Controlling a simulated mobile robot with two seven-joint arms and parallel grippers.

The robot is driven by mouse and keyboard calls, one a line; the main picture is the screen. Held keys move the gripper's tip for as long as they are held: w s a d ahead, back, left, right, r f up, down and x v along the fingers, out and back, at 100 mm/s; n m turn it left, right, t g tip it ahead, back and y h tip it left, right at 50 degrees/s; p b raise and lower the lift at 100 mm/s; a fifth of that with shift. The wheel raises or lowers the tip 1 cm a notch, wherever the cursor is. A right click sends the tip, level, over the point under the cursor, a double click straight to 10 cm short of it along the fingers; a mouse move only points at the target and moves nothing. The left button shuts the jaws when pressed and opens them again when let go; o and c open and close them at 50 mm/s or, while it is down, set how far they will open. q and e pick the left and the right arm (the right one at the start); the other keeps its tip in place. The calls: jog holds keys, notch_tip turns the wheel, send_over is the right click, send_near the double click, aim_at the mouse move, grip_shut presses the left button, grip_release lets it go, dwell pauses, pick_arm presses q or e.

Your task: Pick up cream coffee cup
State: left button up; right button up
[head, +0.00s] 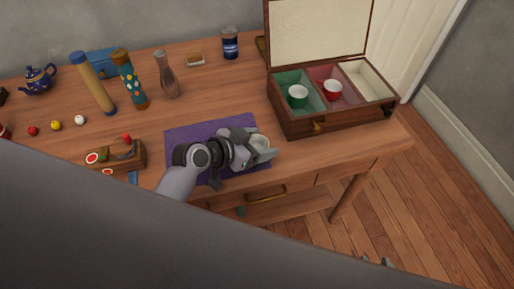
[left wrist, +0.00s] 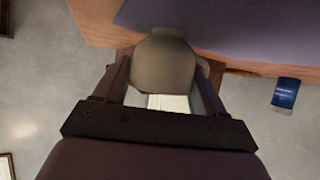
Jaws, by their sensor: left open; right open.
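The cream coffee cup (head: 261,141) is at the right part of the purple mat (head: 190,133) on the wooden table, partly hidden by my left gripper (head: 262,146). In the left wrist view the cup (left wrist: 165,62) lies between the two fingers of my left gripper (left wrist: 163,75). These fingers are open on either side of it; whether they touch it is hard to tell. My right gripper (head: 376,261) shows only as small grey tips at the bottom of the head view, below the table, open and away from the cup.
Tall cylinders, a glass vase (head: 169,78) and a dark-blue can (head: 230,45) stand behind.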

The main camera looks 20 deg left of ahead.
pick_arm(q)
jog(key=c, duration=0.7)
jog(key=shift+r, duration=0.1)
jog(key=shift+c, duration=0.2)
